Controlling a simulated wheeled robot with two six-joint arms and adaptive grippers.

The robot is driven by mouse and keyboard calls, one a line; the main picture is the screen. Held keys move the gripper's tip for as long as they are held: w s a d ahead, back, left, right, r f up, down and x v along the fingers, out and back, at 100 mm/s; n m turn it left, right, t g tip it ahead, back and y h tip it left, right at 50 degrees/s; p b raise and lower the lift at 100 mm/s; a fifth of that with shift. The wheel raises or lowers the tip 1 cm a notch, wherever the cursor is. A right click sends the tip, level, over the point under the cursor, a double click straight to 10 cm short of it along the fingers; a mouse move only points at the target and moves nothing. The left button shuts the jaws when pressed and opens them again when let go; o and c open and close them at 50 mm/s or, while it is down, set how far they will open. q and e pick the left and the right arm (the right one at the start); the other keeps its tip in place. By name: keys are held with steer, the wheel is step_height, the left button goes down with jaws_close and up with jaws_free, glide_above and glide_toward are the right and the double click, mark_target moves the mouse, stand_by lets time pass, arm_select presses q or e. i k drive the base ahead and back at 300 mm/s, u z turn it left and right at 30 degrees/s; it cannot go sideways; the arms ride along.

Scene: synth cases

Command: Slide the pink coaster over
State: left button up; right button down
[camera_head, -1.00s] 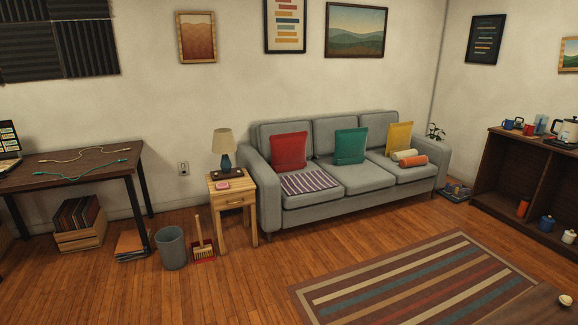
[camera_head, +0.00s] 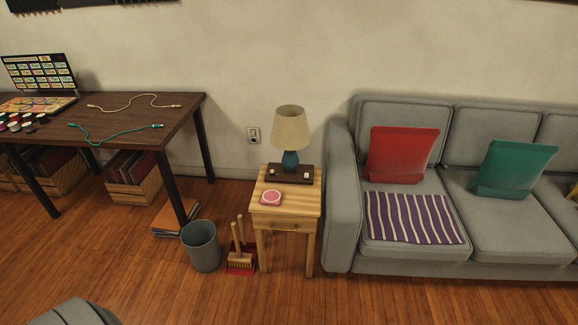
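The pink coaster (camera_head: 271,198) lies flat near the front left of the wooden side table's top (camera_head: 299,203). It is a small pink piece with a lighter edge. Behind it on the same table stands a lamp with a beige shade (camera_head: 290,128) and a blue base, on a dark brown tray or box (camera_head: 305,178). Small light-coloured items sit on that dark piece. Neither of my grippers is in view.
A grey sofa (camera_head: 343,215) stands close on the table's right. A grey bin (camera_head: 201,245) and a brush with a red dustpan (camera_head: 240,262) stand on the floor to its left. A desk (camera_head: 150,112) is further left. The wooden floor in front of the table is clear.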

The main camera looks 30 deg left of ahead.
mark_target(269, 197)
steer(key=i, duration=1.25)
steer(key=u, duration=2.7)
steer(key=i, duration=1)
